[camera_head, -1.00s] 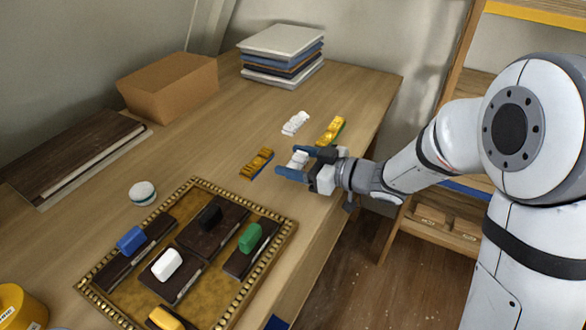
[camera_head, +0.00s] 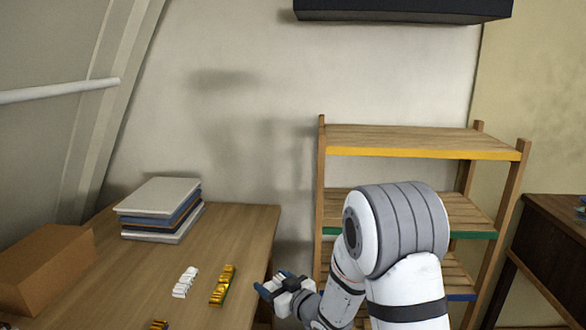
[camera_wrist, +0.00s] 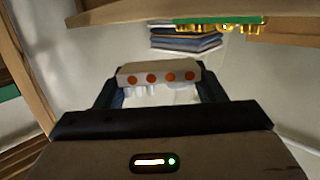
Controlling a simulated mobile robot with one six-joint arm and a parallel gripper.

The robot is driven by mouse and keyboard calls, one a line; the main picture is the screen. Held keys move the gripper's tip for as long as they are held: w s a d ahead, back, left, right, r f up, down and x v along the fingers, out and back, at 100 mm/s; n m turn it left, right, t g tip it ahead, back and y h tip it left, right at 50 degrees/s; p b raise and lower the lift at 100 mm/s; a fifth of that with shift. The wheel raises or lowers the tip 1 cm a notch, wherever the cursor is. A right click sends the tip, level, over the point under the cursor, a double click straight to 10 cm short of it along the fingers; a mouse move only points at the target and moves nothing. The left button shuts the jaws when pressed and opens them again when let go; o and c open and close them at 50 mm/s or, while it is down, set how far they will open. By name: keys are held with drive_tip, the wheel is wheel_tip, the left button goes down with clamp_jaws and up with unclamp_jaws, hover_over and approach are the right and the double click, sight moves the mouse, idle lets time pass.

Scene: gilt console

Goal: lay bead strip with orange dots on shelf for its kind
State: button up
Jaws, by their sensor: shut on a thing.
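My gripper (camera_head: 272,285) is just off the right edge of the table in the head view. In the wrist view my gripper (camera_wrist: 158,84) is shut on a pale bead strip (camera_wrist: 157,69) with a row of orange dots on its near face and white beads below. The strip lies crosswise between the fingers; the head view hardly shows it. The wooden rack has a top shelf with a yellow edge (camera_head: 420,153), a middle shelf with a green edge (camera_head: 465,234) and a lower shelf with a blue edge (camera_head: 462,297). My arm hides part of the lower shelves.
A white bead strip (camera_head: 185,283) and a gold one (camera_head: 222,285) lie on the table (camera_head: 120,275), with another gold strip (camera_head: 158,325) at the bottom edge. The rack's top shelf looks empty.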

drive_tip(key=d+f+m+t+h+p, duration=0.1)
drive_tip(key=d+f+m+h, duration=0.2)
drive_tip(key=d, duration=0.4)
drive_tip(key=w+d+f+m+t+h+p, duration=0.1)
drive_tip(key=d+f+m+t+h, duration=0.1)
drive_tip(key=d+h, duration=0.35)
drive_tip(key=d+f+m+t+h+p, duration=0.1)
drive_tip(key=d+f+m+h+p, duration=0.15)
drive_tip(key=d, duration=0.55)
drive_tip(key=shift+m+y, duration=0.25)
drive_tip(key=shift+y, duration=0.05)
drive_tip(key=s, duration=0.1)
drive_tip(key=s+r, duration=0.1)
drive_tip(key=s, duration=0.2)
drive_tip(key=shift+s+d+r+b, duration=0.25)
drive_tip(key=shift+s+d+b, duration=0.05)
drive_tip(key=shift+d+b, duration=0.1)
drive_tip(key=shift+a, duration=0.5)
drive_tip(key=shift+a, duration=0.1)
